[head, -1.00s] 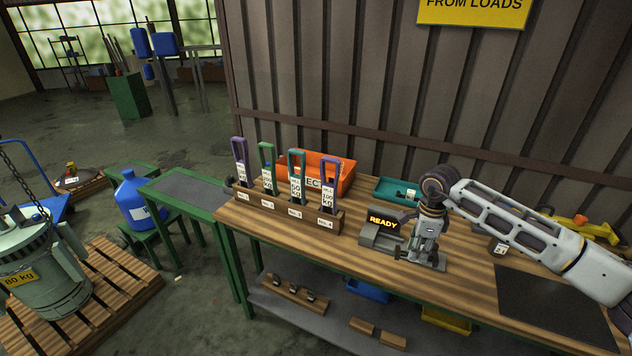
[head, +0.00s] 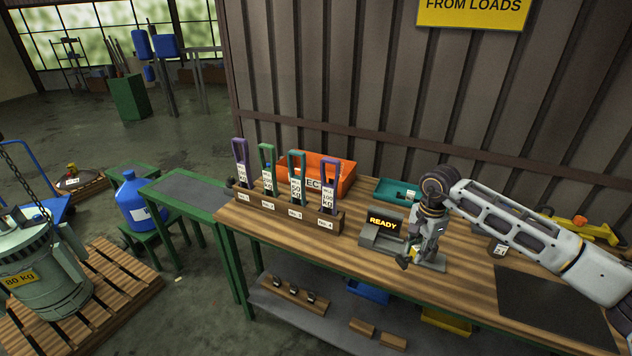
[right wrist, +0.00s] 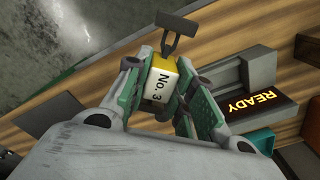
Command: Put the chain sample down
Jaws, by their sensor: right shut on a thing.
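The chain sample (right wrist: 161,82) shows in the right wrist view as a yellow and white block marked "No. 3", with a grey forked piece beyond it. My right gripper (right wrist: 160,88) is shut on the block, one finger on each side. In the head view my right gripper (head: 418,252) points down over the bench, just right of the tester with the "READY" display (head: 383,223). A dark end of the held piece (head: 403,262) sticks out to its left. I cannot tell whether it touches the bench. My left gripper is not in view.
A wooden rack (head: 294,212) with several coloured tagged slings stands left on the bench (head: 330,248). An orange bin (head: 335,178) and a teal tray (head: 390,186) are behind. A dark mat (head: 548,300) lies clear at right. Bare wood lies in front of the tester.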

